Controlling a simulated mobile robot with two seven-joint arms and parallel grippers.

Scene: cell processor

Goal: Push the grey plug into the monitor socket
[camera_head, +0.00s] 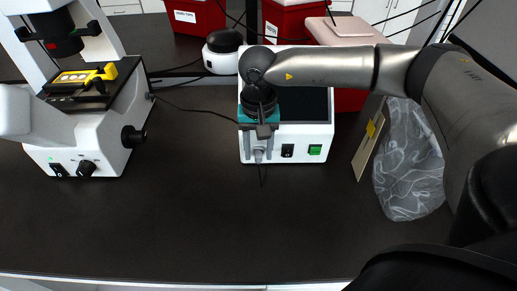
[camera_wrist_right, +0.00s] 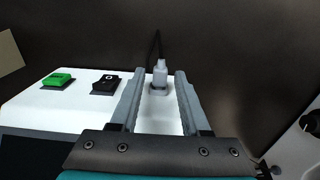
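The monitor is a white box (camera_head: 318,130) with a dark screen, in the middle of the head view; its white front panel (camera_wrist_right: 60,108) fills the left of the right wrist view. The grey plug (camera_wrist_right: 160,74) is at the grey socket (camera_wrist_right: 158,90) in that panel, its dark cable leading away; how deep it sits I cannot tell. In the head view the plug (camera_head: 258,155) shows just below my gripper. My right gripper (camera_wrist_right: 158,75) is open, one finger on each side of the plug with visible gaps. My left gripper is not in view.
A black switch (camera_wrist_right: 105,84) and a green switch (camera_wrist_right: 57,80) are beside the socket. A white microscope (camera_head: 85,130) stands at the left. A clear bag (camera_head: 408,165) and a tan card (camera_head: 368,150) lie at the right. The dark bench in front (camera_head: 200,225) is clear.

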